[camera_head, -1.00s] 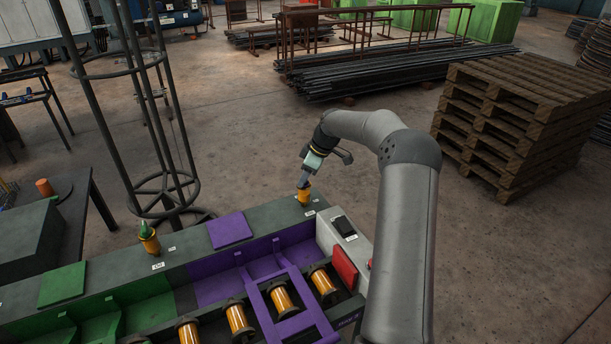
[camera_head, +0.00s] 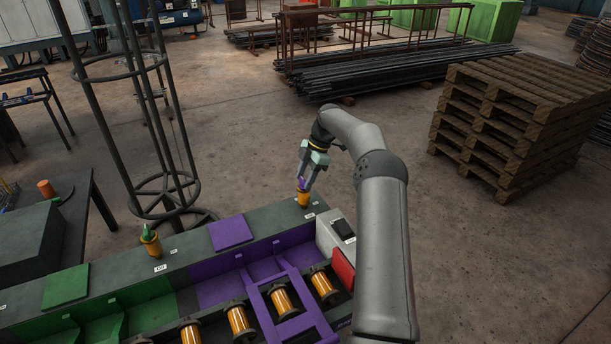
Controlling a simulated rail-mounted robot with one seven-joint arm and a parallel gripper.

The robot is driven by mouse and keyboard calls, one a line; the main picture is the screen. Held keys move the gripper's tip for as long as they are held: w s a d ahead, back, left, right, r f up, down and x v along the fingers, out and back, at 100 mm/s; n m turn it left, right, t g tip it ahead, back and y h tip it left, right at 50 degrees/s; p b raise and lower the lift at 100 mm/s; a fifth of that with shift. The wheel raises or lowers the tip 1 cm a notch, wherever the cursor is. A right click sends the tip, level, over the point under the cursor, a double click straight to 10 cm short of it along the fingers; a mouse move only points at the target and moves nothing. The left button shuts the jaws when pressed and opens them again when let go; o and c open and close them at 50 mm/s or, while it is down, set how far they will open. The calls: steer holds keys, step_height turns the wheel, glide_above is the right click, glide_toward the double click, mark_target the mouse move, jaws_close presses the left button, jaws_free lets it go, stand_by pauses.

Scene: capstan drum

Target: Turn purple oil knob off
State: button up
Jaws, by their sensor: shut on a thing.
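The purple oil knob (camera_head: 302,186) sits on a small yellow-orange oiler (camera_head: 303,199) at the far right end of the machine's dark top ledge. My gripper (camera_head: 305,178) comes down from above, with its fingers around the purple knob, shut on it. The fingers partly cover the knob, and its turn position cannot be read. A small white label lies on the ledge beside the oiler; its text is too small to read.
A similar oiler with a green knob (camera_head: 146,233) stands on the ledge to the left. A purple frame (camera_head: 285,295), yellow rollers and a grey switch box (camera_head: 336,232) are near my arm. A tall wire cage stand (camera_head: 165,130) rises behind the ledge.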

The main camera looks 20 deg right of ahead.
stand_by(0.4)
steer(key=o, duration=1)
